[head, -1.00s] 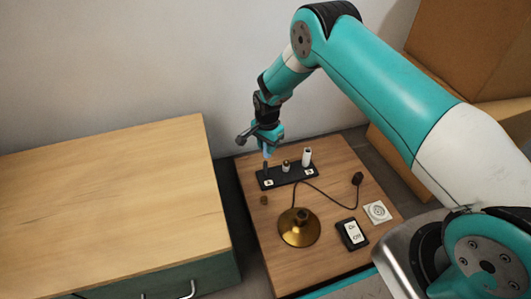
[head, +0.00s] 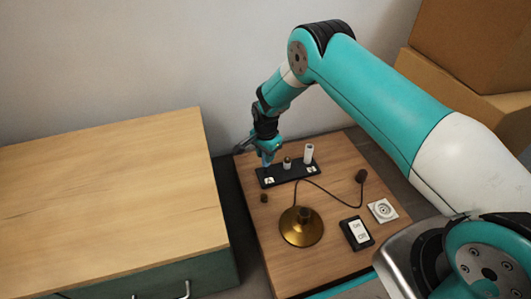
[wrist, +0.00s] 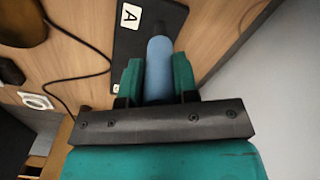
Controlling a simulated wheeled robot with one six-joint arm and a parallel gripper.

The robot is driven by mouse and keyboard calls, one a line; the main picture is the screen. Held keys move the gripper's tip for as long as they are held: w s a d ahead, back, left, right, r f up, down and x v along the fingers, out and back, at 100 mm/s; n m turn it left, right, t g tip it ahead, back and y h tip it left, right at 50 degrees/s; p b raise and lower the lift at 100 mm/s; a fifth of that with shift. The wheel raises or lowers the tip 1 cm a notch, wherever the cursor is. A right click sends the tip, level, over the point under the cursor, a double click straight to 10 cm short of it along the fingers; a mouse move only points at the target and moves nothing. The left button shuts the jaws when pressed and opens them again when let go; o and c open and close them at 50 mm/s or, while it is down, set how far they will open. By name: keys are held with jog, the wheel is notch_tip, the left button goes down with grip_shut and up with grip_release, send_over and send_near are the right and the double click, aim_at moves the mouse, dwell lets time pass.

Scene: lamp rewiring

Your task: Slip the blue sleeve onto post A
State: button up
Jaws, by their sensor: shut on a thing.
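The blue sleeve (wrist: 159,68) is held between the two teal fingers of my gripper (wrist: 157,82) in the wrist view. In the head view my gripper (head: 267,156) is over the left end of the black block (head: 291,175), by the label A (head: 269,181). The sleeve's far end is at the block beside that label. A dark round shape shows at that end in the wrist view. I cannot tell whether the sleeve is around post A or only above it; the post is not clearly visible.
A brass lamp base (head: 301,227) with a cord, a switch (head: 357,234) and a socket (head: 382,210) are nearer. A small brown piece (head: 264,198) lies left.

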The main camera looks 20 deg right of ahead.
jog(key=shift+f+b, duration=1.25)
jog(key=shift+f, duration=0.75)
jog(key=shift+f, duration=0.15)
jog(key=o, duration=1)
jog(key=shift+a, duration=0.1)
